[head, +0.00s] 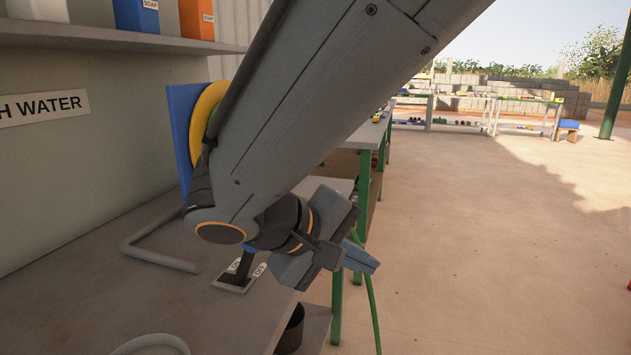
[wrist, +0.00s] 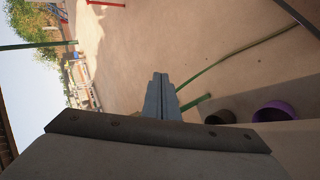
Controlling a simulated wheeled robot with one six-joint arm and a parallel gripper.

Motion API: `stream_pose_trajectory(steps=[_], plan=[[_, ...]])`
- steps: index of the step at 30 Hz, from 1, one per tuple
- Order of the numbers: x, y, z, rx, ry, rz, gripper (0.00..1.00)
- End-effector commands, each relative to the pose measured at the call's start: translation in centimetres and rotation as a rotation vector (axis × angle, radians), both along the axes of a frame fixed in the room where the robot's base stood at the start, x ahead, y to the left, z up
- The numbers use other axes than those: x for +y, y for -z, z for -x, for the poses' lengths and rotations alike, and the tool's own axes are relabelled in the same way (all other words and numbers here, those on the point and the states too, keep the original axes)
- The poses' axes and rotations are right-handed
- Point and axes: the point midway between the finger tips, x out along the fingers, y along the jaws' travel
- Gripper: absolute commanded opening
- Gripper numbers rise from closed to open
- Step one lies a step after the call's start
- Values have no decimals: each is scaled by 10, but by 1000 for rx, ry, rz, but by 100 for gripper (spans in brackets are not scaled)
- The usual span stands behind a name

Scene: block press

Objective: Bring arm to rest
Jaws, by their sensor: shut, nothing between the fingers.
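My gripper (head: 362,257) is at the lower middle of the head view, at the end of my grey arm, which reaches down from the upper right. Its bluish-grey fingers are together with nothing between them. In the wrist view the closed fingers (wrist: 160,96) point out over the sandy ground. The gripper is beside the edge of the grey bench (head: 180,315), above and to the right of a small on/off switch plate (head: 232,284). The arm hides part of the bench and what lies behind it.
A shelf (head: 120,38) with a blue soap box (head: 136,14) and an orange one (head: 197,20) is at upper left. A bent grey pipe (head: 160,257) is on the bench. A dark bucket (head: 291,330) is below its edge; a purple bucket (wrist: 275,111) shows in the wrist view. Open ground lies right.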

Motion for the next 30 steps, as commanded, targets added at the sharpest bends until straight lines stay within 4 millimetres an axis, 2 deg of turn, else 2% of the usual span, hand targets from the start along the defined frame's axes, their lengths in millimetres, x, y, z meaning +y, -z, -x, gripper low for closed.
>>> stream_pose_trajectory(steps=[1, 4, 7, 12, 21, 30], plan=[[-21, 14, 12, 85, 55, -49, 0], [-43, 42, 40, 249, 129, -178, 0], [-52, 63, 65, 362, 185, -332, 0], [-50, 81, 86, 438, 236, -567, 0], [-43, 86, 87, 395, 280, -866, 0], [-66, 57, 85, 372, 343, -849, 0]])
